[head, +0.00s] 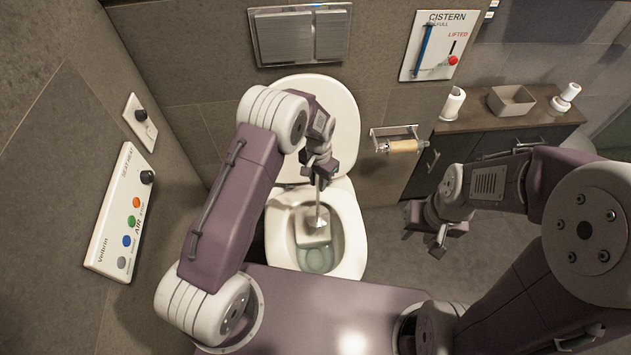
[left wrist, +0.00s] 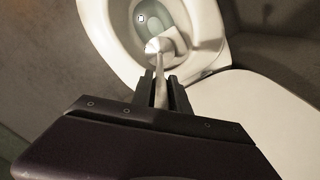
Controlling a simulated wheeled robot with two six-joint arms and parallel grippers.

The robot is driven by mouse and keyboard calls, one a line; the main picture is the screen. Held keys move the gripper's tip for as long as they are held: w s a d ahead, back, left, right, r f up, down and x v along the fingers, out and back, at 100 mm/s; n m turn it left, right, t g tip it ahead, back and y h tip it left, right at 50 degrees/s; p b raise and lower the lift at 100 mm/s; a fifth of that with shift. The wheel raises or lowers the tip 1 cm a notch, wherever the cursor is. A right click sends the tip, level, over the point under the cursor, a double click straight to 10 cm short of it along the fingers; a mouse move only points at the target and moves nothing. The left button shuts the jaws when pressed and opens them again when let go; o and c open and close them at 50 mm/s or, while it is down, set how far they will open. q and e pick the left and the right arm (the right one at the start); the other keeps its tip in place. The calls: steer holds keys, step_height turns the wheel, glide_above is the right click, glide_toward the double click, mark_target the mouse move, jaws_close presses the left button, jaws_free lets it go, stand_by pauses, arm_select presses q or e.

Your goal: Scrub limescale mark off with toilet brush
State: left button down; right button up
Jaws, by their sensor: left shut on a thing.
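Whether the head touches the porcelain is unclear. A lighter beige patch (head: 308,240) shows inside the bowl beside the head; I cannot tell if it is the limescale mark. My right gripper (head: 438,247) hangs empty right of the toilet.
The raised lid (head: 335,98) stands behind the bowl. A paper holder (head: 402,146) is on the wall to the right. A vanity counter (head: 480,120) with a tray (head: 511,100) and rolls is at the back right. A control panel (head: 118,215) is on the left wall.

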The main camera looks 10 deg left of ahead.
arm_select(q)
steer(key=a+p, duration=0.1)
steer(key=a, duration=0.1)
steer(key=s+a+p, duration=0.1)
steer(key=shift+a, duration=0.35)
stand_by(1.3)
steer(key=shift+a, duration=0.1)
steer(key=shift+s+a, duration=0.2)
steer(key=shift+a, duration=0.6)
steer(key=shift+r, duration=0.1)
